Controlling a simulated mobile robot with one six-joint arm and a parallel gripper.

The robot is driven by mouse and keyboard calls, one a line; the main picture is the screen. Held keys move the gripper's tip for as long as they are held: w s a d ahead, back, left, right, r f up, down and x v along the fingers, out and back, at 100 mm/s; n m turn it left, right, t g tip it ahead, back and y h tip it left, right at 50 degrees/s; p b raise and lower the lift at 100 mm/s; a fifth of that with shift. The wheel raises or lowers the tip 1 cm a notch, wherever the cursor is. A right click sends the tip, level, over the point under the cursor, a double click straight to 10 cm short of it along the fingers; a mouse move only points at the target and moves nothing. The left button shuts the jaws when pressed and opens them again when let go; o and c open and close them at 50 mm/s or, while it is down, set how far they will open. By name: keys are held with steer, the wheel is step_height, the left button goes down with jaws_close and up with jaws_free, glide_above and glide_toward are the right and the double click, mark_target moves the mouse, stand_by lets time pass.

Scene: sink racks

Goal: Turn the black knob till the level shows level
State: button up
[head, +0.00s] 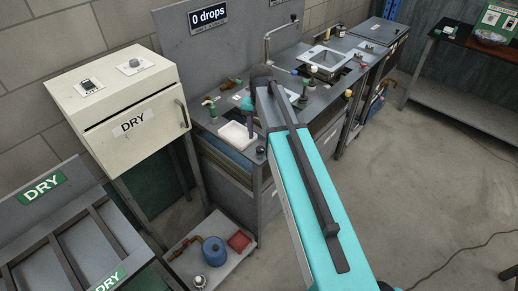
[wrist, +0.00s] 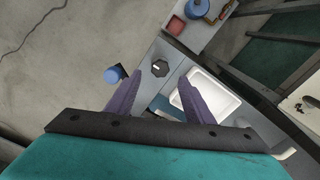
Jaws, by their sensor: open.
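The black knob (wrist: 160,68) sits on the grey counter in the wrist view, with a pale pointer mark on top. In the head view it is a small dark knob (head: 260,150) at the counter's front edge. My gripper (wrist: 160,78) is open, its two purple fingers spread apart. The knob shows between and just beyond the fingertips, and I cannot tell the height gap. In the head view my gripper (head: 252,132) points down over the counter, partly hidden by my teal arm. I cannot make out a level in either view.
A white basin (wrist: 225,101) lies right beside the knob in the wrist view. A blue-topped part (wrist: 112,74) stands on the other side. A cream DRY cabinet (head: 110,110) stands left of the counter. A low shelf (head: 207,268) holds a blue container and a red tray.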

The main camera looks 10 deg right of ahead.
mark_target(260, 149)
steer(key=shift+f+b, duration=1.6)
steer(key=shift+f, duration=1.5)
steer(key=c, duration=1)
steer(key=shift+a, duration=0.3)
steer(key=shift+c, duration=0.3)
steer(key=shift+d, duration=0.25)
steer(key=shift+n, duration=0.4)
